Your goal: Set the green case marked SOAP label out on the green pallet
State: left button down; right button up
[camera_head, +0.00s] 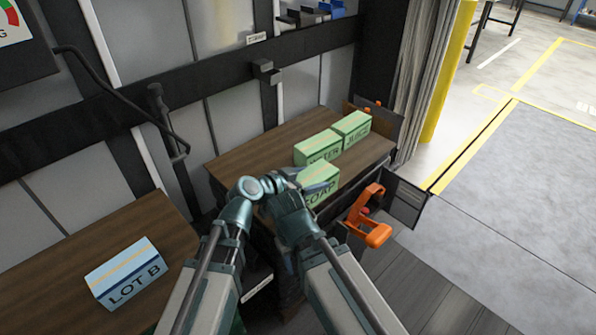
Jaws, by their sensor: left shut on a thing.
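The green case marked SOAP (319,178) is at the front edge of the wooden bench in the middle, its lettered side facing me. I cannot tell whether the case touches the bench. My right arm reaches up beside the left one, but its gripper does not show. A green patch (237,326) shows between my arms at the bottom; I cannot tell whether it is the pallet.
Two green cases, one marked JUICE (353,129) and one partly covered (318,148), stand behind on the bench (250,152). An orange handle (369,222) stands at the bench's right front. A blue LOT B case (124,272) sits on the left bench (60,254). Open floor lies right.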

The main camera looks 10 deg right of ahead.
pick_arm(q)
jog(key=shift+s+d+r, duration=0.1)
jog(key=shift+s+d, duration=0.35)
